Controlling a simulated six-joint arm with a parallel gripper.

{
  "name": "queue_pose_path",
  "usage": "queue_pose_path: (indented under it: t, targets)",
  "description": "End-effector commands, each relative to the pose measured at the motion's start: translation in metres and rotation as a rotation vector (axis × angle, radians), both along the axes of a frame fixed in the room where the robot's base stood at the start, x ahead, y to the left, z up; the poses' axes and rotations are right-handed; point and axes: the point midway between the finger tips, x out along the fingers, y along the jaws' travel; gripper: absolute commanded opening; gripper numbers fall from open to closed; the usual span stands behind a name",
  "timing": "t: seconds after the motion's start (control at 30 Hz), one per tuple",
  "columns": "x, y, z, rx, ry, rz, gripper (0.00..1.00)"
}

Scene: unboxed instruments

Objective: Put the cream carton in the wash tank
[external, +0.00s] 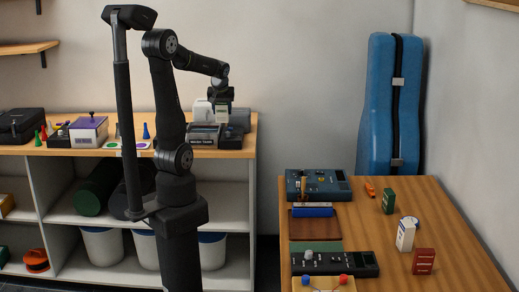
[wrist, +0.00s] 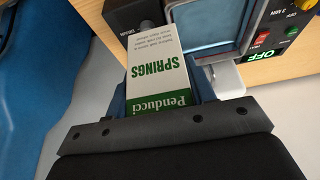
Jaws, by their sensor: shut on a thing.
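The cream carton (wrist: 158,75), off-white with a green band and green lettering reading "SPRINGS", is between the fingers of my gripper (wrist: 162,88) in the wrist view. My gripper is shut on it. In the external view my gripper (external: 221,103) points down over the right end of the back shelf unit, with the carton's pale side (external: 222,115) below it. The wash tank (wrist: 208,25) is an open blue-grey basin beside a black control panel in the wrist view, just beyond the carton. The carton's lower end and its height above the tank are hard to judge.
A black control panel (wrist: 284,28) with knobs adjoins the tank. A dark box (external: 203,138) stands at the shelf top's front edge. Another pale carton (external: 405,234) and a red carton (external: 423,262) stand on the right table (external: 455,250). A blue case (external: 391,100) leans against the wall.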

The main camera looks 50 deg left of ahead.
Motion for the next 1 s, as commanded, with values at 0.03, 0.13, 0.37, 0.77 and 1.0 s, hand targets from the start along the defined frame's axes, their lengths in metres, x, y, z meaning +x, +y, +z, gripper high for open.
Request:
queue_pose_path:
  t: [0.03,0.13,0.37,0.77,1.0]
  targets:
    - [-0.002,0.004,-0.001,0.000,0.000,0.009,0.26]
    - [-0.005,0.015,-0.006,-0.001,0.002,0.016,0.26]
    - [-0.010,0.057,-0.032,-0.001,0.003,0.019,0.26]
    - [-0.016,0.117,-0.069,-0.001,0.001,0.013,0.26]
    - [-0.016,0.119,-0.097,-0.003,0.004,0.011,0.26]
